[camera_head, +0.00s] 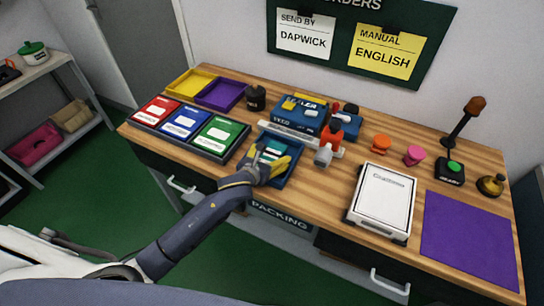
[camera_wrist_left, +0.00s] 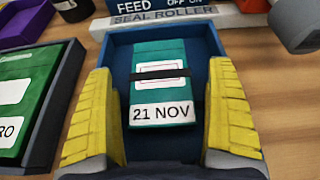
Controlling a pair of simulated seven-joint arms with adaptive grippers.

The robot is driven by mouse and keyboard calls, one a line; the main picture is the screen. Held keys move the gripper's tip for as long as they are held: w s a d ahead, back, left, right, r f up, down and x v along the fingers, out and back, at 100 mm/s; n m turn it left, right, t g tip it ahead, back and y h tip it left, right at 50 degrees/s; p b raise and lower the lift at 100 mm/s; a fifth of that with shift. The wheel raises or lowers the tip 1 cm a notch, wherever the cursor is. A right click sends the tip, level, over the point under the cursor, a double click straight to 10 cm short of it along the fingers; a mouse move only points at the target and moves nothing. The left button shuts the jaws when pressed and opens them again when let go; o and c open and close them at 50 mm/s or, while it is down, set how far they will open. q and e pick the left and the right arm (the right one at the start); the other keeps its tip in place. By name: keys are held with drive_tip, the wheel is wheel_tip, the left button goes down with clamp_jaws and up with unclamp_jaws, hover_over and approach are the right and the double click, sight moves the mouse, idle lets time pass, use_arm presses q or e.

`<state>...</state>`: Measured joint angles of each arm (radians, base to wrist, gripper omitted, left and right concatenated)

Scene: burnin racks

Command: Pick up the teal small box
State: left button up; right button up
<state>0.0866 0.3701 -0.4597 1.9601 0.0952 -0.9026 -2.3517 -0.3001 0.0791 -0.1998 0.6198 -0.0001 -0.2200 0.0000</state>
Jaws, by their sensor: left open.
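The teal small box (camera_wrist_left: 160,83) lies in a blue tray (camera_wrist_left: 203,47) and carries a black band and a white label reading "21 NOV". In the head view the box (camera_head: 271,150) is partly hidden by my left gripper. My left gripper (camera_head: 268,163) is open above the tray. In the left wrist view its yellow fingers (camera_wrist_left: 160,118) stand on either side of the near end of the box, with gaps between them and it. My right gripper is not in view.
Red, blue and green boxes sit in a dark tray (camera_head: 160,127) to the left. A seal roller machine (camera_head: 301,114) stands behind the blue tray. A white scale (camera_head: 383,198) and a purple mat (camera_head: 470,240) lie to the right.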

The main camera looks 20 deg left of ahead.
use_arm(q)
drive_tip(key=shift+x, duration=0.75)
drive_tip(key=shift+c, duration=0.6)
drive_tip(key=c, duration=1.3)
drive_tip(key=shift+r, duration=0.15)
drive_tip(key=shift+c, duration=0.2)
